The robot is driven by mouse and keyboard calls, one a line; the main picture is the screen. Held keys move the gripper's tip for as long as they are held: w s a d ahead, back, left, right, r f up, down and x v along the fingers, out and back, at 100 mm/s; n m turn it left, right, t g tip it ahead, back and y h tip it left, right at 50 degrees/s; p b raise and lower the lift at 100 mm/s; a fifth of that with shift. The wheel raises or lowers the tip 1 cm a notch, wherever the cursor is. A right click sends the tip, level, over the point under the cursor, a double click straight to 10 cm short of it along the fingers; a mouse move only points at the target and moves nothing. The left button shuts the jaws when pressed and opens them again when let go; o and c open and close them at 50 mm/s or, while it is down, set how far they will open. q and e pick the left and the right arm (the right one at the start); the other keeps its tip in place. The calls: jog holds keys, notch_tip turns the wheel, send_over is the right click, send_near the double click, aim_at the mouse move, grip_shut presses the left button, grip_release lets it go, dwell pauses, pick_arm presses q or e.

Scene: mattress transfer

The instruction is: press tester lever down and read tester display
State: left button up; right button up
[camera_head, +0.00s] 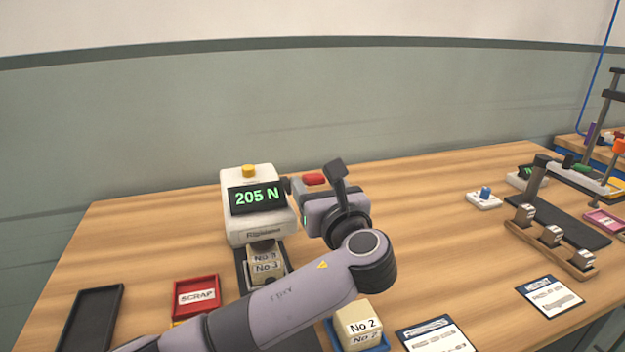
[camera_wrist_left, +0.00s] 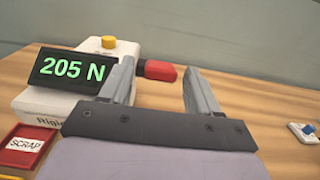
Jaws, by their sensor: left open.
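The white tester (camera_head: 252,212) stands at the back of the table, with a yellow button on top. Its dark display (camera_head: 257,197) reads "205 N" in green; it also reads "205 N" in the left wrist view (camera_wrist_left: 73,67). The lever's red handle (camera_head: 314,179) shows at the tester's right side, low and roughly level; it also shows in the left wrist view (camera_wrist_left: 160,71). A block marked No 3 (camera_head: 266,266) sits in front of the tester. My left gripper (camera_wrist_left: 160,85) is open, its fingers spread with the red handle seen between them. My right gripper is out of view.
A red SCRAP tray (camera_head: 197,312) and a dark empty tray (camera_head: 92,318) lie left front. A block marked No 2 (camera_head: 361,322) sits on a blue tray beside my arm. Printed cards (camera_head: 550,297) and a rack of blocks (camera_head: 548,240) stand at right.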

pick_arm(q)
jog(key=shift+x, duration=1.35)
